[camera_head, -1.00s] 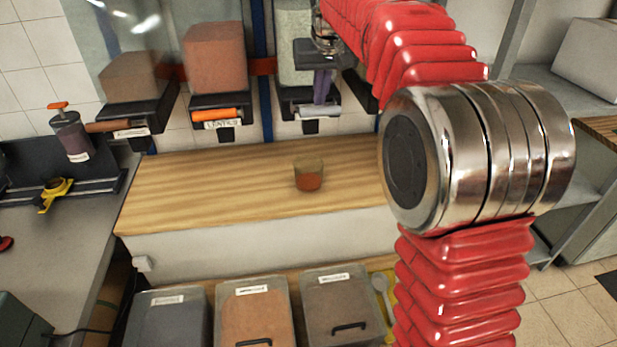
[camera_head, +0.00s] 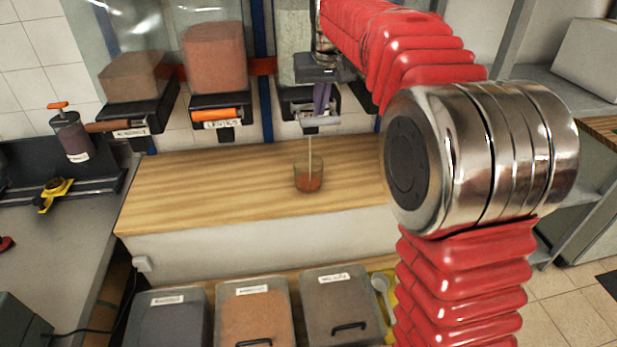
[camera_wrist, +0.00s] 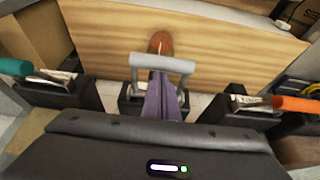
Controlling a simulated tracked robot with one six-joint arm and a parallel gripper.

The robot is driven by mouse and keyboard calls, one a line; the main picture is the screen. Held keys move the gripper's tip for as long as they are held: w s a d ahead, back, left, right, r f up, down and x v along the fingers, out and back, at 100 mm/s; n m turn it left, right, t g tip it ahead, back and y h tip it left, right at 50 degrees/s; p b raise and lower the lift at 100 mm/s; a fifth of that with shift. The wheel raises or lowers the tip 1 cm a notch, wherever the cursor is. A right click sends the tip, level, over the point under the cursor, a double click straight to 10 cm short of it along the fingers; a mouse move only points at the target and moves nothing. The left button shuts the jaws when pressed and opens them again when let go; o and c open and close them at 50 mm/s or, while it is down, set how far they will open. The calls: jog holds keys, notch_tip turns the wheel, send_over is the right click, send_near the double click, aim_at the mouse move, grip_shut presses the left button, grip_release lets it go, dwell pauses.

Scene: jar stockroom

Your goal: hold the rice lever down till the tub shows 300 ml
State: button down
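The rice dispenser (camera_head: 296,68), a clear hopper with pale grain, hangs on the wall rail. Its pale grey lever (camera_head: 322,121) sits at the front and shows as a bar in the wrist view (camera_wrist: 162,61). My gripper (camera_head: 322,110) has its purple fingers at this lever; in the wrist view they lie close together with nothing visible between them. A thin pale stream falls from the spout into the small clear tub (camera_head: 308,172) on the wooden counter. The tub has orange-red stuff in its lower part. No volume reading is legible.
The lentils dispenser (camera_head: 215,60) with an orange lever and another with a brown lever (camera_head: 109,126) hang to the left. Lidded bins (camera_head: 253,310) stand below the wooden counter (camera_head: 210,185). The counter around the tub is clear.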

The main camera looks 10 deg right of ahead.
jog(key=shift+f, duration=1.1)
dwell(1.5)
jog(key=shift+r, duration=1.45)
dwell(4.0)
